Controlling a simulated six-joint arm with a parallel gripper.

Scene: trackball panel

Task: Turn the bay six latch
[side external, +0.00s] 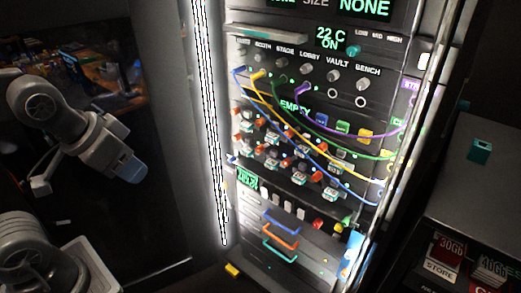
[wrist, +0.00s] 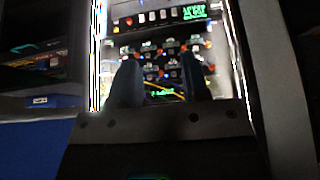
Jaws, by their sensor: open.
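The rack (side external: 285,262) stands in the middle of the side external view. Its bay panel carries rows of orange-handled latches (side external: 262,123) and small light-coloured modules (side external: 272,139). I cannot read the bay numbers, so I cannot tell which latch is bay six. In the wrist view the latch rows (wrist: 150,46) show small and blurred beyond my fingers. My gripper (wrist: 158,62) is open, with two dark fingers apart and nothing visible between them.
Blue, yellow, green and purple cables (side external: 325,160) droop across the latch rows. A row of knobs (side external: 307,70) sits above. Blue, orange and teal handles (side external: 280,238) are below. A bright light strip (side external: 212,130) runs down the rack's left edge. A teal block (side external: 480,150) rests at right.

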